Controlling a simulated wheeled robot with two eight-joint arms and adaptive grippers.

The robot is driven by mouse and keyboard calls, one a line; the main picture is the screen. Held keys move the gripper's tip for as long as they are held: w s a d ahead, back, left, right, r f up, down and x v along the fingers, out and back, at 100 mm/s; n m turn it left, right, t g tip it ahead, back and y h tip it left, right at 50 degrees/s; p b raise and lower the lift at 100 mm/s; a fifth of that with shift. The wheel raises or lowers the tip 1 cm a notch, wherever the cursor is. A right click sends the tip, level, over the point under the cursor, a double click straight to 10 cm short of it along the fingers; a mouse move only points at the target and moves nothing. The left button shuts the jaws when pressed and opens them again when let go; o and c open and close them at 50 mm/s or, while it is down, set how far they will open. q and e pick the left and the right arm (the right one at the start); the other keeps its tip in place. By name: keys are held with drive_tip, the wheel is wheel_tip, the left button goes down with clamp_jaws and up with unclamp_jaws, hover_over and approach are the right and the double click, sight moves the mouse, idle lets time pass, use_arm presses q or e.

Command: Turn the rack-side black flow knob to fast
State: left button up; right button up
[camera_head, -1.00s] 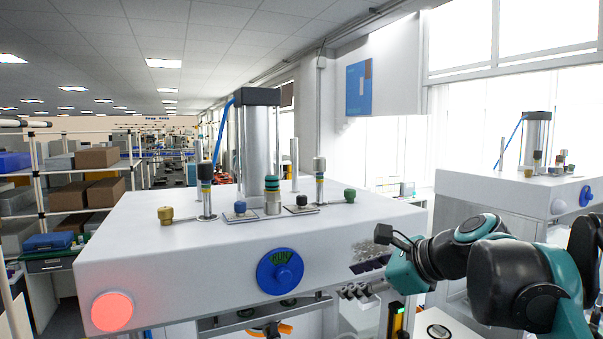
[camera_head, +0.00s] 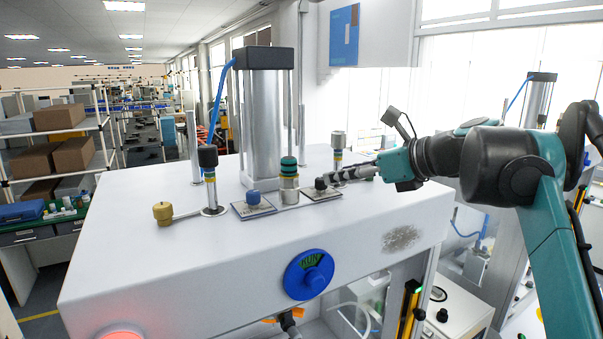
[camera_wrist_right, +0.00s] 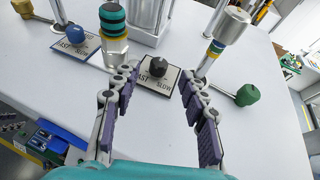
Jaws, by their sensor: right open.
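The black flow knob (camera_head: 320,183) sits on a small plate (camera_head: 332,193) on top of the white press housing. In the right wrist view, the black knob (camera_wrist_right: 157,66) stands on its FAST/SLOW plate (camera_wrist_right: 150,90), just beyond and between my fingertips. My right gripper (camera_head: 334,176) reaches in from the right, low over the housing top. In the right wrist view its purple-padded fingers (camera_wrist_right: 158,78) are open with nothing between them. I cannot tell the knob's exact setting. My left gripper is not in view.
A blue knob (camera_head: 253,198) on a similar plate and a green-banded fitting (camera_head: 289,180) stand left of the black knob. A silver post (camera_head: 338,150) and green knob (camera_wrist_right: 248,95) stand close on the right. A tall cylinder (camera_head: 263,115) rises behind.

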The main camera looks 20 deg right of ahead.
sight(322, 179)
drive_tip(key=shift+w+a, duration=0.15)
drive_tip(key=shift+w, duration=0.1)
drive_tip(key=shift+w+a+f, duration=0.1)
drive_tip(key=shift+w+f, duration=0.1)
drive_tip(key=p+x, duration=0.1)
drive_tip(key=x, duration=0.5)
drive_tip(key=shift+w, duration=0.1)
drive_tip(key=shift+s, duration=0.3)
drive_tip(key=shift+c, duration=0.2)
drive_tip(key=shift+w, duration=0.1)
clamp_jaws()
